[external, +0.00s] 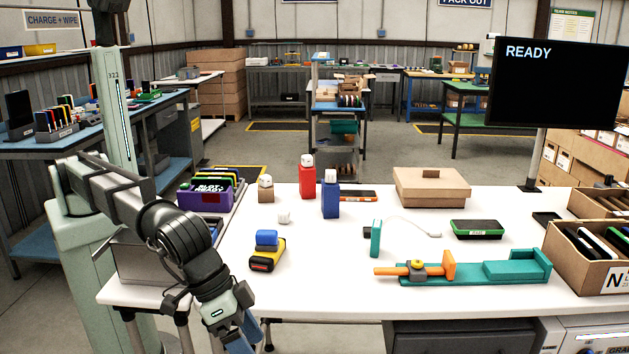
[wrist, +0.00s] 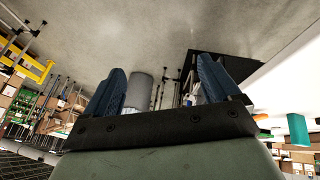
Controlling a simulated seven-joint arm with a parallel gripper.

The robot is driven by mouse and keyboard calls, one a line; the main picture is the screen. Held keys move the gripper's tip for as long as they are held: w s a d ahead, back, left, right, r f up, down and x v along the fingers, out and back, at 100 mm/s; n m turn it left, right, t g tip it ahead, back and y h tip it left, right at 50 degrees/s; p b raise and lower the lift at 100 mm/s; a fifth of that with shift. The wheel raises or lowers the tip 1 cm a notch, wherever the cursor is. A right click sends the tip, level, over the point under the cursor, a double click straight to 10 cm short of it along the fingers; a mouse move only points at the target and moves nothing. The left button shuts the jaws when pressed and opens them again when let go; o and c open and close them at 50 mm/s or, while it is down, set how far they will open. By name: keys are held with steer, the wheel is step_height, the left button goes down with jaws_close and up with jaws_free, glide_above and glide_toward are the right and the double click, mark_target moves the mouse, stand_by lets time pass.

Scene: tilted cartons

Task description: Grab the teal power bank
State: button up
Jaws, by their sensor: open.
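The teal power bank (external: 375,238) appears to be the slim teal block standing upright on the white table, right of centre, with a small dark piece and a white cable beside it. My gripper (external: 246,336) is at the lower left, past the table's front edge, well away from the block. In the wrist view my gripper (wrist: 160,78) has its two blue fingers apart with nothing held between them. A teal shape (wrist: 298,130) shows at the right of the wrist view; I cannot tell whether it is the power bank.
A teal fixture (external: 515,272) with an orange clamp lies right of the block. A yellow-and-black device (external: 267,256), blue bottle (external: 330,200), red bottle (external: 307,182), cardboard box (external: 432,187) and black-green device (external: 476,229) stand around. The table's (external: 325,285) front middle is clear.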

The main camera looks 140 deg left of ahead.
steer(key=s+a+r+m, duration=0.1)
steer(key=s+a+r, duration=0.1)
steer(key=a, duration=0.9)
steer(key=s+a+r+m, duration=0.1)
steer(key=s+a+r, duration=0.2)
steer(key=a, duration=0.8)
steer(key=m+y, duration=0.1)
steer(key=m, duration=0.2)
glide_toward(375, 223)
steer(key=shift+x, duration=6.55)
steer(key=shift+a, duration=0.1)
steer(key=shift+s, duration=0.1)
steer(key=c, duration=1.2)
steer(key=shift+r, duration=0.15)
